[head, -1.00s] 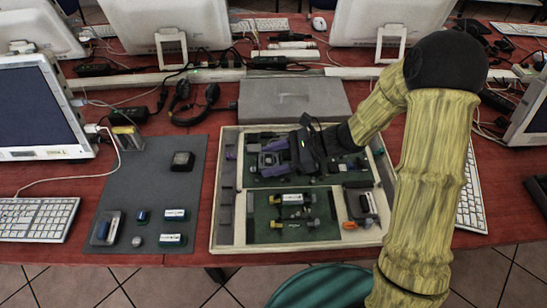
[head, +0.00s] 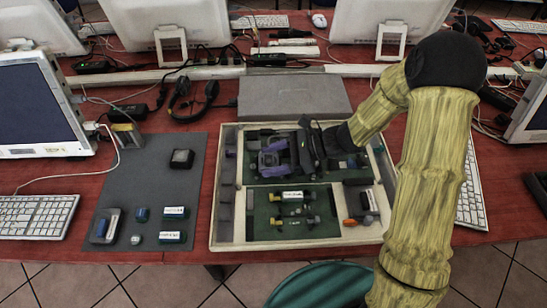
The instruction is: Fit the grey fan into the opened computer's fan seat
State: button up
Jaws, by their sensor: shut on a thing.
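The opened computer (head: 228,240) is a shallow pale case with dark green boards inside, lying on the red table. My gripper (head: 271,158) reaches in from the right over its upper left part. Its purple-edged jaws are shut on a small dark grey piece, seemingly the grey fan (head: 269,160), which they largely hide. I cannot make out the fan seat under it, nor whether the fan touches the board.
A grey mat (head: 150,195) on the left holds a dark square block (head: 182,159) and several small parts. A grey closed box (head: 293,97) stands behind the case. Monitors, cables and a headset (head: 190,97) lie around.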

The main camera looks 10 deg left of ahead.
jog(key=shift+f+b, duration=0.3)
jog(key=shift+f, duration=0.4)
dwell(0.9)
jog(key=o, duration=1.1)
jog(key=shift+c, duration=0.2)
